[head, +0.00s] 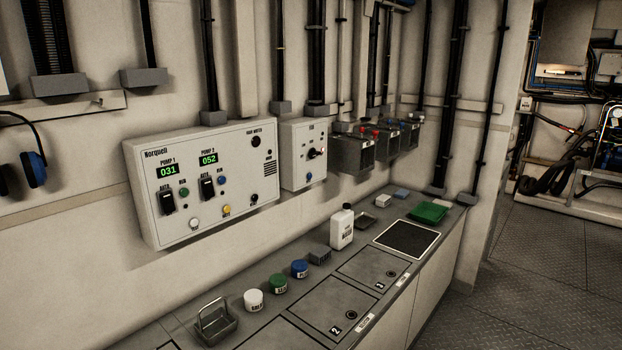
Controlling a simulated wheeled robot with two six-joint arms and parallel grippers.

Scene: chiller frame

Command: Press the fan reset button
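A small white box (291,165) hangs on the wall right of the large control panel. Its short heading is too small to read surely; it may say fan. It carries a black rotary knob (316,153) and a small blue button (309,176) below it. The button's own label is not legible, so I cannot confirm that it is the fan reset. Neither of my grippers is in view.
The large panel (240,150) has two green displays, switches and white, yellow and blue buttons. The counter below holds coloured-lid jars (254,300), a white bottle (342,228), a wire-handled tray (216,328) and a green item (428,212). Dark boxes (352,153) hang further right.

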